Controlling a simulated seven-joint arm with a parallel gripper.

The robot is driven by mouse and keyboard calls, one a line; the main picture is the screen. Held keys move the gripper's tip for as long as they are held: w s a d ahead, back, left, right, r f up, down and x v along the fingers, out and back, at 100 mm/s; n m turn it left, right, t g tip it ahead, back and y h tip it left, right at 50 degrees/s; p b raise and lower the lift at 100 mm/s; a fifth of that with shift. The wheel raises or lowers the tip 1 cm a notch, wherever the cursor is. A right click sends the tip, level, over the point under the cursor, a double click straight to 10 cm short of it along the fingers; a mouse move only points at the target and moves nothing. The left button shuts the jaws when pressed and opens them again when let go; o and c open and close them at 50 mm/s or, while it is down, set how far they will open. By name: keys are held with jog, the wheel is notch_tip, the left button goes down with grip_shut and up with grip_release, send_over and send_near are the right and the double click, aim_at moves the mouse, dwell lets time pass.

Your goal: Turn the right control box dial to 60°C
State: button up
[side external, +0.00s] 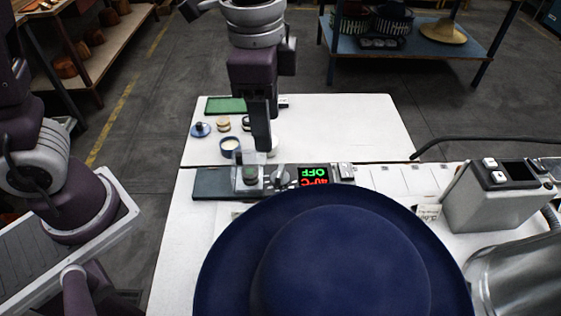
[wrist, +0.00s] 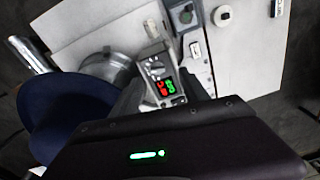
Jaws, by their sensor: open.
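The control box (side external: 215,184) nearest my gripper is low and dark in the side external view. Its lit display (side external: 314,176) reads 40°C in red and OFF in green, upside down. A grey dial (side external: 280,178) sits just left of the display. In the wrist view the lit display (wrist: 165,87) and the dial (wrist: 157,67) show ahead of my gripper's dark body. My gripper (side external: 258,160) points down, open and empty, a little left of the dial. Whether it touches the box is unclear. A second grey control box (side external: 480,205) with a dark screen stands at the right.
A large blue hat (side external: 340,250) fills the front and also shows in the wrist view (wrist: 60,112). A silver cylinder (side external: 515,275) is at the right front. The white table (side external: 345,130) is clear at back right.

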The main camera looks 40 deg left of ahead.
aim_at(281, 171)
jog(key=shift+w+d+f+m+g, duration=0.2)
jog(key=shift+d+f+m, duration=0.1)
jog(key=shift+d+f, duration=0.3)
jog(key=shift+w+d+f+m+g, duration=0.15)
jog(key=shift+d+f+m, duration=0.15)
jog(key=shift+d+f, duration=0.3)
notch_tip(281, 171, down, 7)
jog(key=shift+a+r, duration=0.1)
jog(key=shift+a, duration=0.05)
grip_shut()
